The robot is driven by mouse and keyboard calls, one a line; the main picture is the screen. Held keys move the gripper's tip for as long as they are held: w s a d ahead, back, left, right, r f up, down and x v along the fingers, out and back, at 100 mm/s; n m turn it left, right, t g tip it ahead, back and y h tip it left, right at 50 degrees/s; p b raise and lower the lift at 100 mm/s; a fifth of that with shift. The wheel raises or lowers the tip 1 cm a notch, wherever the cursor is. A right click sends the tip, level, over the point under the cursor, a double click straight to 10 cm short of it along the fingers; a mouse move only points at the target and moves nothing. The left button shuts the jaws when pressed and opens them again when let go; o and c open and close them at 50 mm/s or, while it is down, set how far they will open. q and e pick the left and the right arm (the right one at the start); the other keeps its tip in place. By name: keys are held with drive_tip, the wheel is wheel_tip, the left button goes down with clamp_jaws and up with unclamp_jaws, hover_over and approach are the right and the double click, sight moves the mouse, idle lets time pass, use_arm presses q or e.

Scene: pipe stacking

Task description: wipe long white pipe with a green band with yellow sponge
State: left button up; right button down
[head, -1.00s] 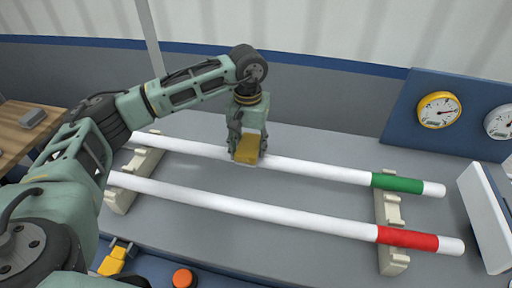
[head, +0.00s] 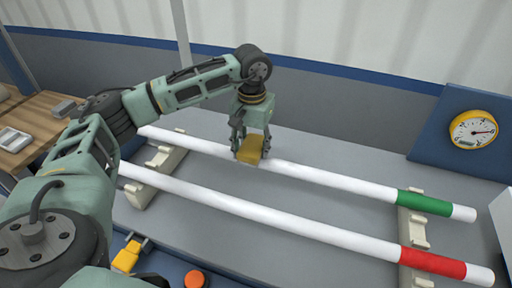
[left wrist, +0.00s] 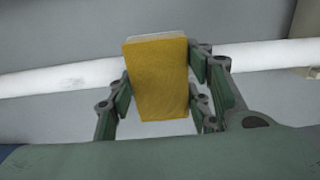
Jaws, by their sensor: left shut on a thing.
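The long white pipe with a green band (head: 330,180) lies at the back across two cream supports. Its green band (head: 424,202) is near its right end. My left gripper (head: 250,148) is shut on the yellow sponge (head: 251,150), over the left half of this pipe. In the left wrist view the sponge (left wrist: 158,80) sits between the fingers, in front of the white pipe (left wrist: 60,78), and hides a stretch of it. I cannot tell whether sponge and pipe touch. My right gripper is not in view.
A second white pipe with a red band (head: 270,218) lies in front, parallel. The left support (head: 142,195) and right support (head: 414,232) carry both pipes. A yellow gauge (head: 473,130) stands at the back right. An orange button (head: 194,279) is at the front edge.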

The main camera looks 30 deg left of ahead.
use_arm(q)
drive_tip(key=shift+r, duration=0.1)
drive_tip(key=shift+r+p, duration=1.85)
drive_tip(key=shift+r, duration=1.05)
drive_tip(key=shift+r+p, duration=0.9)
drive_tip(key=shift+r, duration=0.65)
drive_tip(key=shift+f, duration=0.1)
